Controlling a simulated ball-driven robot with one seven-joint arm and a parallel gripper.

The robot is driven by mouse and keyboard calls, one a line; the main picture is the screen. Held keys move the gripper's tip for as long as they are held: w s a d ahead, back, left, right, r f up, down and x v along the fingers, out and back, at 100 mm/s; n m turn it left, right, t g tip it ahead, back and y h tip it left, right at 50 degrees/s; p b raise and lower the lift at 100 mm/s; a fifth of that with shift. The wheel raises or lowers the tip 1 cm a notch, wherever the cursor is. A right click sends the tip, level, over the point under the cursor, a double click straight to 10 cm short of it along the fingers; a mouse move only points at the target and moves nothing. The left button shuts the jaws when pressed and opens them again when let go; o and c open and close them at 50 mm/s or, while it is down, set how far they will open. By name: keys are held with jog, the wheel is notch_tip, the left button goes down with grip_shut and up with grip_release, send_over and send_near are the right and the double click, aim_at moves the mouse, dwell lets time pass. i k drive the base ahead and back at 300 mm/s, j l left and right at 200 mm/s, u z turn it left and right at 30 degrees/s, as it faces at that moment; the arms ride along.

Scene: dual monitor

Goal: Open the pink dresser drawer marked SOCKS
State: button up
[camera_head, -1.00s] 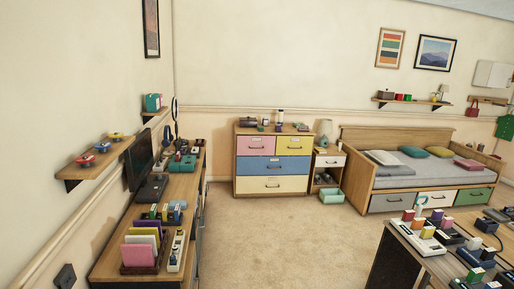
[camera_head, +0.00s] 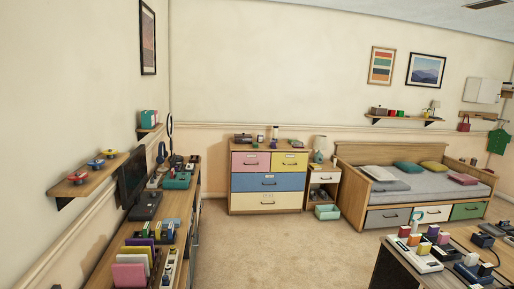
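A wooden dresser (camera_head: 232,192) stands against the far wall, a little right of centre. Its pink drawer (camera_head: 250,162) is at the top left, shut, with a dark handle and a small pale label too small to read. A yellow drawer (camera_head: 291,160) is beside it at the top right. A wide blue drawer (camera_head: 269,182) and a wide cream drawer (camera_head: 267,201) are below. All look shut. My gripper is not in view. The dresser is across the room from the camera.
Carpet (camera_head: 250,245) is clear in front of the dresser. A long desk (camera_head: 183,210) with items runs along the left wall. A nightstand (camera_head: 333,178) and a bed (camera_head: 358,190) stand right of the dresser. Another cluttered table (camera_head: 398,255) fills the lower right.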

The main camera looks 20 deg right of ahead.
aim_at(242, 162)
jog(key=z, duration=0.2)
jog(key=i+z, duration=0.25)
jog(key=i, duration=4.15)
jog(key=i+j+z, duration=0.15)
jog(key=i, duration=1)
jog(key=z, duration=0.05)
